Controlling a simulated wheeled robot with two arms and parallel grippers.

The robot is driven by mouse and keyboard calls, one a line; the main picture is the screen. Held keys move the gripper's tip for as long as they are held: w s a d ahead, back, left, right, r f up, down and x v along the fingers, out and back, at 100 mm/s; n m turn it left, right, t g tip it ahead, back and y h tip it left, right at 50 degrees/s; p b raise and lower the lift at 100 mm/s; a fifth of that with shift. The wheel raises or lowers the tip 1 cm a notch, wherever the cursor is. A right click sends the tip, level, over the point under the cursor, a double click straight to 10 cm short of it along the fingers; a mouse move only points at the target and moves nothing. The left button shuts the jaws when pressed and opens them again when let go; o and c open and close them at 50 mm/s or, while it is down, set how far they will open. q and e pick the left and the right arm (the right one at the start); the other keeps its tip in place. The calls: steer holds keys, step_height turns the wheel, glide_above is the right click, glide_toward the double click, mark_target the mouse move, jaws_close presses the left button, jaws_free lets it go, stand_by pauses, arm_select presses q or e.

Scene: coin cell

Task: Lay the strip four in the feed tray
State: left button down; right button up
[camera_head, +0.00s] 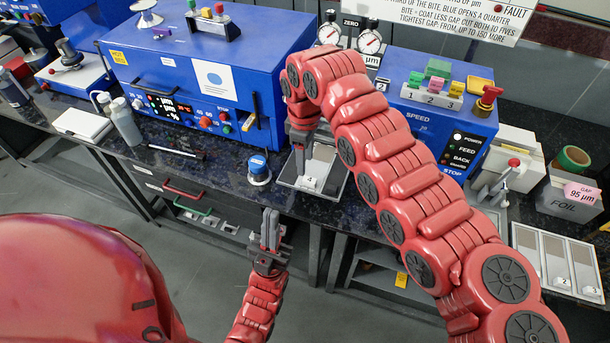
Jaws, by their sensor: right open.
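A strip with a white tag marked 4 (311,182) lies at the front of a shallow metal tray (337,190) on the dark bench, in the middle of the camera_head view. My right gripper (300,150) points down over the left part of this tray, close to the strip. It is open; I cannot tell whether a finger touches the strip. My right arm hides part of the tray's surroundings. My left gripper (270,228) points up in front of the bench edge, apart from the strip. Its fingers look close together, with nothing visible between them.
A rack (516,243) at the right holds strips with tags 2 and 3. A blue-capped pot (259,169) stands left of the tray. A blue machine (195,65) is behind it, and another blue machine (438,120) with numbered buttons is to the right.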

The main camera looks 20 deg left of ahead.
step_height(320, 180, up, 5)
steer(key=shift+r+b, duration=0.1)
steer(key=shift+b, duration=0.4)
